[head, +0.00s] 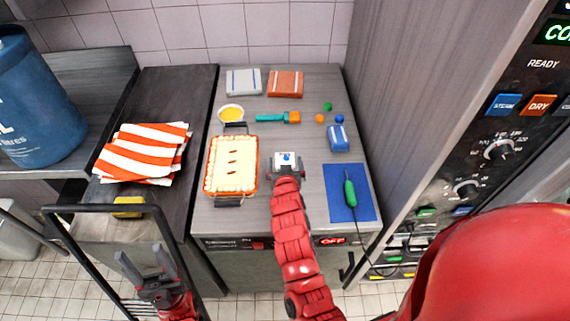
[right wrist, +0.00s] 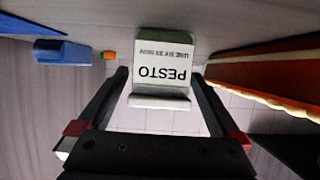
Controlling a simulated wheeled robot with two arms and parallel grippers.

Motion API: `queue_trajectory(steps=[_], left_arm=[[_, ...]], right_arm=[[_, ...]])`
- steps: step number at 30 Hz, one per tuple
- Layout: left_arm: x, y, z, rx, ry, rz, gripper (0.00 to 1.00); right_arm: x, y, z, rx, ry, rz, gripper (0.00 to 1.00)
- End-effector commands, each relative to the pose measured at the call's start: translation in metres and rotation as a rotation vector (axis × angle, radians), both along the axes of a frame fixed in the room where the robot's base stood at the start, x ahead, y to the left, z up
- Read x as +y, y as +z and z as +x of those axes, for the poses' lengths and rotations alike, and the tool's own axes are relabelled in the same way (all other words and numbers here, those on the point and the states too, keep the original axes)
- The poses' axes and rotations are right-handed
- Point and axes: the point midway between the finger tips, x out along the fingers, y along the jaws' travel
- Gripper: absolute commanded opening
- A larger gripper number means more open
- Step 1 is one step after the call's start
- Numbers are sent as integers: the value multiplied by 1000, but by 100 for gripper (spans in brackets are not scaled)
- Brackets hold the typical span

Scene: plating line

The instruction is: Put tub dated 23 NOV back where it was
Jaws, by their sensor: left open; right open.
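A small white tub (head: 286,158) stands on the grey worktop, right of the baking dish. In the right wrist view the tub (right wrist: 162,68) shows an upside-down label reading PESTO, with a small use-by line that looks like 23 NOV. My right gripper (head: 287,168) is at the tub, partly hiding it in the head view. In the right wrist view its open fingers (right wrist: 160,85) lie either side of the tub, with gaps showing. My left gripper (head: 145,262) is open and empty at the lower left, away from the worktop.
A baking dish (head: 208,180) stands close left of the tub. A yellow-filled bowl (head: 231,114) and teal-orange item (head: 272,118) lie behind. Striped cloth (head: 145,152) lies left.

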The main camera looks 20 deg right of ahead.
Motion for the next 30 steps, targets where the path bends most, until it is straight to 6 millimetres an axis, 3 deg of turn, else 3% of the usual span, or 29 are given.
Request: queue_trajectory(steps=[5, 22, 30], left_arm=[[0, 0, 0, 0, 0, 0, 62], [0, 0, 0, 0, 0, 0, 62], [0, -2, 0, 0, 0, 0, 62]], right_arm=[[0, 0, 0, 0, 0, 0, 100], [0, 0, 0, 0, 0, 0, 0], [0, 1, 0, -1, -1, -2, 0]])
